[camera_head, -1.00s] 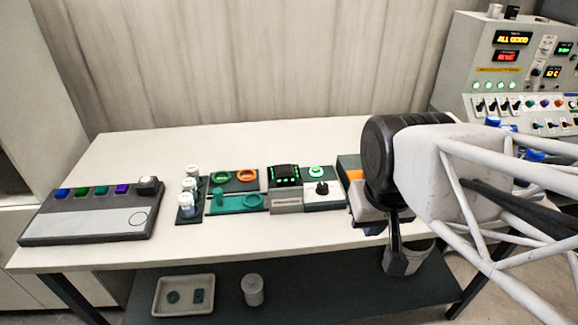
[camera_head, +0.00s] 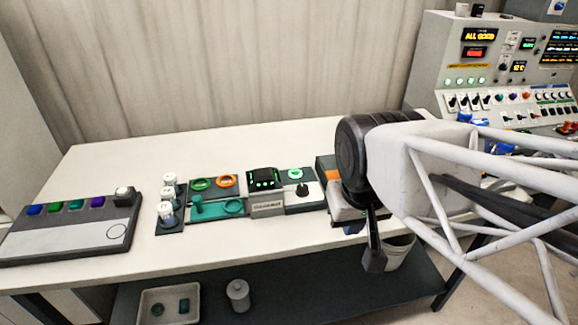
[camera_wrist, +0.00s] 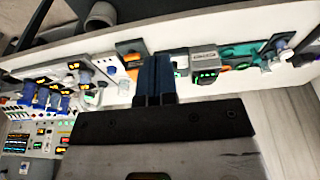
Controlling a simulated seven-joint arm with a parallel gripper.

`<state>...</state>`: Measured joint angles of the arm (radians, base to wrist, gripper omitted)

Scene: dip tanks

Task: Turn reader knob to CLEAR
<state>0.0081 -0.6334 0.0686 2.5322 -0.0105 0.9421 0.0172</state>
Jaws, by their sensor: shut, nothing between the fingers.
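The reader (camera_head: 266,181) is a grey box with a black screen and green lights, in the middle of the table. The black knob (camera_head: 302,189) stands on a pale panel at its right, below a green-lit ring (camera_head: 296,174). I cannot read the knob's setting. The reader also shows in the wrist view (camera_wrist: 206,58). My gripper (camera_head: 374,262) hangs at the table's front edge, right of the knob and apart from it. Its dark fingers show together and empty in the wrist view (camera_wrist: 154,98), where they may hide the knob.
An orange and grey unit (camera_head: 326,168) stands between the knob and my arm. Left of the reader are a teal tray (camera_head: 217,208), white-capped vials (camera_head: 167,209) and a button panel (camera_head: 70,228). A control console (camera_head: 480,75) stands at the right. The table's back is clear.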

